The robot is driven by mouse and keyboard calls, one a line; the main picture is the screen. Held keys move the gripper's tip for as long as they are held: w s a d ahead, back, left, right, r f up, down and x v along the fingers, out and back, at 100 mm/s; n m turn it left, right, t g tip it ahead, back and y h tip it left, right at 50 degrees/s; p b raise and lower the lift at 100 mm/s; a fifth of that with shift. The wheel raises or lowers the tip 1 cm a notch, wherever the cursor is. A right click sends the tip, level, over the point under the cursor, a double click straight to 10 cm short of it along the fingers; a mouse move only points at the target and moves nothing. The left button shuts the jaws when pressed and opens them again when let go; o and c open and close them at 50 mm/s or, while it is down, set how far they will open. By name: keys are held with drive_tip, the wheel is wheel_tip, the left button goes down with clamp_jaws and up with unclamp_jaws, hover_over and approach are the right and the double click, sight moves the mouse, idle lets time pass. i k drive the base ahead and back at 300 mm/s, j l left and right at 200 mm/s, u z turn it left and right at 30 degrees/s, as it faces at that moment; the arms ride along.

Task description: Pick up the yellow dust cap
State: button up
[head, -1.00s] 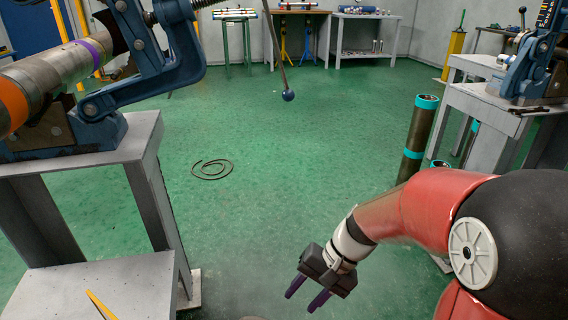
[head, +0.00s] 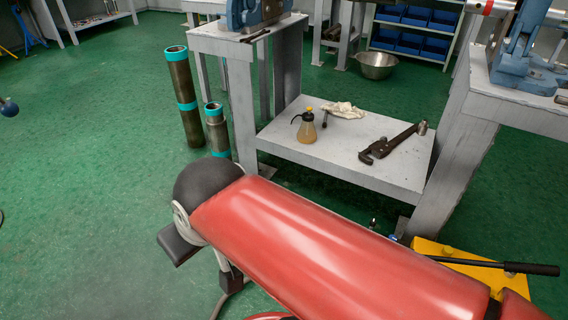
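I cannot make out a yellow dust cap in the head view. My red arm crosses the lower middle and right of the picture and hides the floor behind it. My gripper's fingers do not show, so its state is hidden.
A grey bench (head: 335,166) has a lower shelf with an oil bottle (head: 307,131), a white rag (head: 343,110) and a pipe wrench (head: 388,146). Two upright pipes, one tall (head: 184,100) and one short (head: 217,132), stand left of it. A metal bowl (head: 376,66) lies behind.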

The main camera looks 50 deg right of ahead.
sight(446, 250)
drive_tip(key=z, duration=3.25)
